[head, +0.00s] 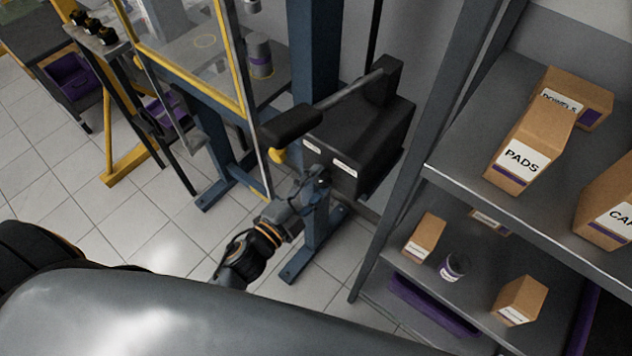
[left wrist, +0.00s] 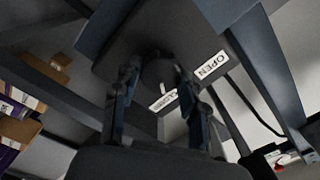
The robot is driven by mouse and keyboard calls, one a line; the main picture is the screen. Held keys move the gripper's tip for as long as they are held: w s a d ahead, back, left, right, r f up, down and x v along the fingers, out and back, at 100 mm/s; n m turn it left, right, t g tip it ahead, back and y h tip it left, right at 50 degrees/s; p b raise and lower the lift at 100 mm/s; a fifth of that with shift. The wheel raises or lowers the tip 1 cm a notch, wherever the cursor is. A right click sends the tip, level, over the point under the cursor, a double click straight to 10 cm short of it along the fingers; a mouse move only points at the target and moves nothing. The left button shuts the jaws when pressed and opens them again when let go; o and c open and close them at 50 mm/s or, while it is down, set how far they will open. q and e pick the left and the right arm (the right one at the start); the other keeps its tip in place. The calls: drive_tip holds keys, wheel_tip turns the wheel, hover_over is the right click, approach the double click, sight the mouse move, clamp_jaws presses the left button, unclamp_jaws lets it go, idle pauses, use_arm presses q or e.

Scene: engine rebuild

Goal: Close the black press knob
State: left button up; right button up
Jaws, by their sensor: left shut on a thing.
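The black press pump box (head: 360,140) is mounted beside the blue press frame, with two white labels on its front. In the head view the knob is hidden by the gripper. My right gripper is not in view.
A lever with a black handle (head: 291,125) sticks out above my left gripper, with a yellow part (head: 278,156) under it. The press's yellow-framed guard (head: 190,80) is at left. A grey shelf (head: 455,165) with cardboard boxes stands close on the right. Tiled floor below is open.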

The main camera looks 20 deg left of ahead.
use_arm(q)
drive_tip(key=o, duration=1.1)
drive_tip(key=shift+o, duration=0.2)
drive_tip(key=v, duration=1.2)
